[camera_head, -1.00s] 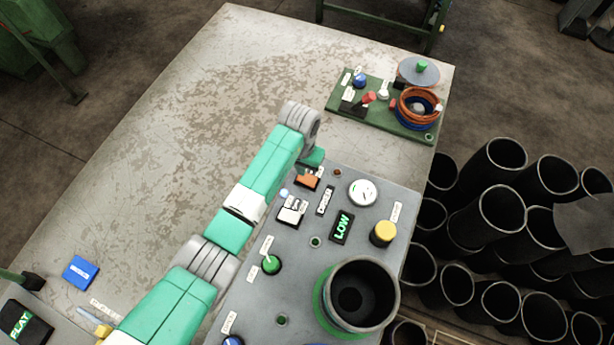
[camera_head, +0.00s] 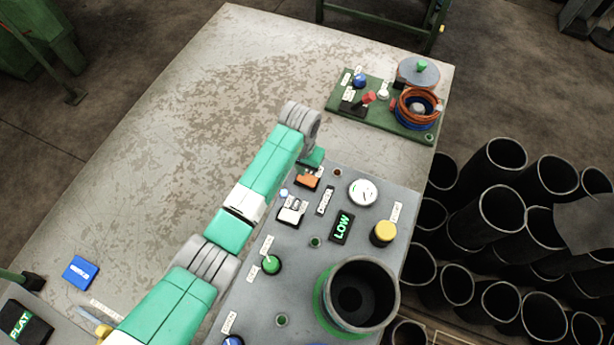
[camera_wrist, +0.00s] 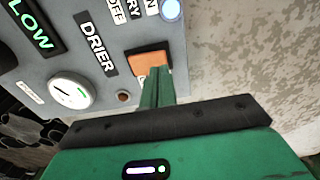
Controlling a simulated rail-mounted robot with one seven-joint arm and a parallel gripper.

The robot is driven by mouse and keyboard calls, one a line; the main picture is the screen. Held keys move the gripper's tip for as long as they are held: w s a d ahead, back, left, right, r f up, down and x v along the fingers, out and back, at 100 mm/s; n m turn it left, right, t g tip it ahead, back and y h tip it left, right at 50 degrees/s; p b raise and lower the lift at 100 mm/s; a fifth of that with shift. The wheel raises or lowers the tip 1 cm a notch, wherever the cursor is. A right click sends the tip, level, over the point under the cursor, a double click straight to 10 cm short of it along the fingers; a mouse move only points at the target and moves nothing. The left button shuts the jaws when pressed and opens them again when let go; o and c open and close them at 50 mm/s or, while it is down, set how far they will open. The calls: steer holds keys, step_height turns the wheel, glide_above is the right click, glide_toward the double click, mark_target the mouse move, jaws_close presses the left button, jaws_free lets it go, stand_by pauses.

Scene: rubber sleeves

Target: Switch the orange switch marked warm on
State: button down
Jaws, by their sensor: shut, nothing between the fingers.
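The orange switch (camera_head: 308,181) sits in a dark frame near the far left corner of the grey control panel. It shows large in the wrist view (camera_wrist: 150,62), beside the DRIER label. A small white label at its edge is mostly hidden by my fingers, so I cannot read it. My gripper (camera_head: 316,158) is shut and empty, at the switch's far side in the head view. In the wrist view its green fingertips (camera_wrist: 157,74) reach the switch's lower right edge. I cannot tell whether they touch it.
The panel holds a white dial (camera_head: 362,192), a green LOW display (camera_head: 342,226), a yellow knob (camera_head: 383,233), a white switch (camera_head: 292,210) and a green-tipped lever (camera_head: 271,264). A black sleeve (camera_head: 360,295) stands at its front. A green board (camera_head: 405,127) with parts lies behind.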

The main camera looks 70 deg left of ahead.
steer(key=shift+f+b, duration=0.65)
steer(key=shift+f, duration=0.5)
stand_by(0.5)
steer(key=shift+r, duration=0.1)
step_height(320, 180, up, 7)
steer(key=p, duration=0.7)
steer(key=shift+p, duration=0.4)
